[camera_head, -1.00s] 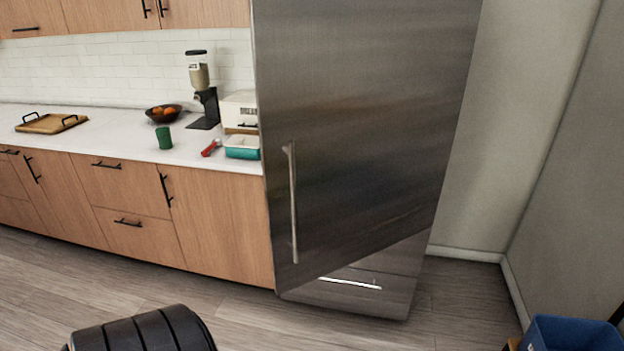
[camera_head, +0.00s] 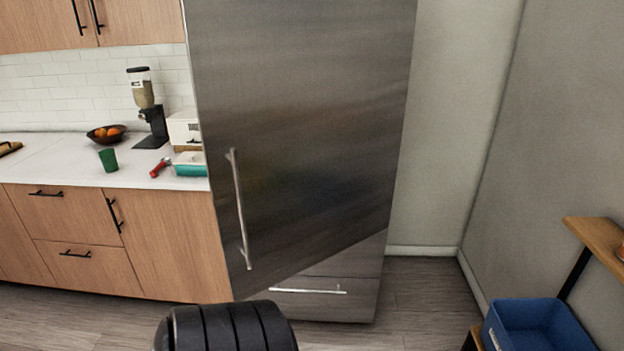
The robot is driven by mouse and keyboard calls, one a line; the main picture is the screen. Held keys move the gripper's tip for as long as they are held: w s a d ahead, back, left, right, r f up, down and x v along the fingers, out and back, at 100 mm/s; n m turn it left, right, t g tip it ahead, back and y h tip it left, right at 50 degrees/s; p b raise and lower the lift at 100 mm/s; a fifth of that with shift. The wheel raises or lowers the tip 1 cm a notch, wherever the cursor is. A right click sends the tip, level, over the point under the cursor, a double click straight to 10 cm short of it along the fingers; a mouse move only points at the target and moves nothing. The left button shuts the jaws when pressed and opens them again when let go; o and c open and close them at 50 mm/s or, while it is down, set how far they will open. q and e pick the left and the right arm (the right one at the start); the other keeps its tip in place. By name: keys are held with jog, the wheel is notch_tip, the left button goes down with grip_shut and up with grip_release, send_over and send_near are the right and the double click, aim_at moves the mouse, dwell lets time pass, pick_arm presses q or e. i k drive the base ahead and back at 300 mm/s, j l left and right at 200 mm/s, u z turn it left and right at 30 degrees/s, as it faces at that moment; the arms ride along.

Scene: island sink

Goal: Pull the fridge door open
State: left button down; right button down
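The tall stainless steel fridge (camera_head: 300,110) stands in the middle of the view. Its upper door hangs partly open: its bottom edge slants across the front, above the lower drawer (camera_head: 355,304). The long vertical door handle (camera_head: 240,210) is on the left side of the door. Nothing is touching the handle. A black ribbed part of my own arm shows at the bottom centre, below the handle. Neither of my grippers is in view.
Wooden cabinets with a white counter (camera_head: 60,165) stand left of the fridge. The counter holds a green cup (camera_head: 108,160), a fruit bowl (camera_head: 106,133) and a coffee grinder (camera_head: 147,105). A blue bin (camera_head: 540,328) and a wooden shelf (camera_head: 597,238) are at the right. Floor between fridge and bin is clear.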

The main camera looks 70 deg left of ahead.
aim_at(300, 104)
jog(key=k+j+z, duration=0.3)
jog(key=j+z, duration=0.15)
jog(key=j, duration=0.35)
jog(key=k+j+z, duration=0.45)
jog(key=j, duration=0.25)
jog(key=k+j+z, duration=0.4)
jog(key=k+j, duration=0.15)
